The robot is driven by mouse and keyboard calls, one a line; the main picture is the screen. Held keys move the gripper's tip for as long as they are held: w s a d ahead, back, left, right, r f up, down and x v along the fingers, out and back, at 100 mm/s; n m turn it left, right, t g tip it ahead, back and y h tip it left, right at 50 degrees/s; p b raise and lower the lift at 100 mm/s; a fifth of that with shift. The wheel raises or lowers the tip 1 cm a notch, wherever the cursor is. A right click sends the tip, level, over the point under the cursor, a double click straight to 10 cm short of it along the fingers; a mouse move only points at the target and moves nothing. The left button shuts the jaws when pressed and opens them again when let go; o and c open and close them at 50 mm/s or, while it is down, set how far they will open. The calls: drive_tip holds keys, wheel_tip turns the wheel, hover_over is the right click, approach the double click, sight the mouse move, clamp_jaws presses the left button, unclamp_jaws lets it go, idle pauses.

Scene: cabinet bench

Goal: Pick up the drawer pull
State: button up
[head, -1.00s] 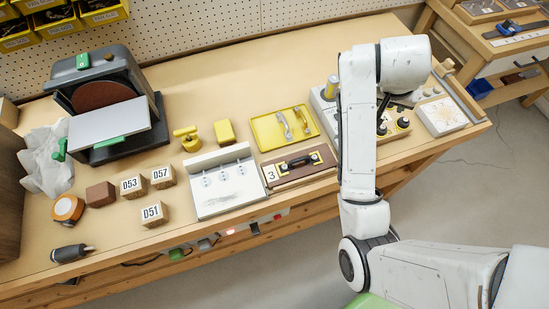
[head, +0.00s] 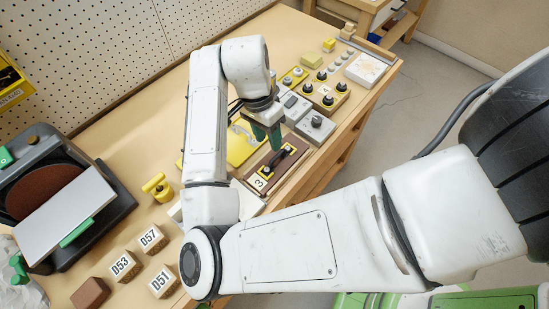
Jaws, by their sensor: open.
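The yellow tray (head: 240,153) lies on the bench, partly behind my arm. In it a silver bow-shaped pull (head: 240,128) shows in part; anything else in the tray is hidden by my arm. Next to the tray lies a brown board (head: 259,185) marked 3, with a black handle (head: 276,161) on a yellow plate. Nothing shows between the fingers. I cannot tell its height over the bench.
Grey and yellow control boxes with knobs (head: 323,97) stand just right of my gripper. A sander (head: 52,190), a yellow clamp-like part (head: 158,187) and wooden blocks such as D57 (head: 151,239) are at the left. The bench's front edge runs below the board.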

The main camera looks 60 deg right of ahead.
sight(275, 157)
drive_tip(key=shift+s+a+f+p, duration=0.1)
drive_tip(key=shift+s+f+p, duration=0.15)
drive_tip(key=shift+f, duration=0.9)
drive_tip(key=shift+s+f+p, duration=0.15)
drive_tip(key=shift+s+f, duration=0.25)
drive_tip(key=shift+f, duration=0.75)
drive_tip(key=shift+s+a+f+p, duration=0.1)
drive_tip(key=shift+s+f+p, duration=0.15)
drive_tip(key=shift+f, duration=0.9)
clamp_jaws()
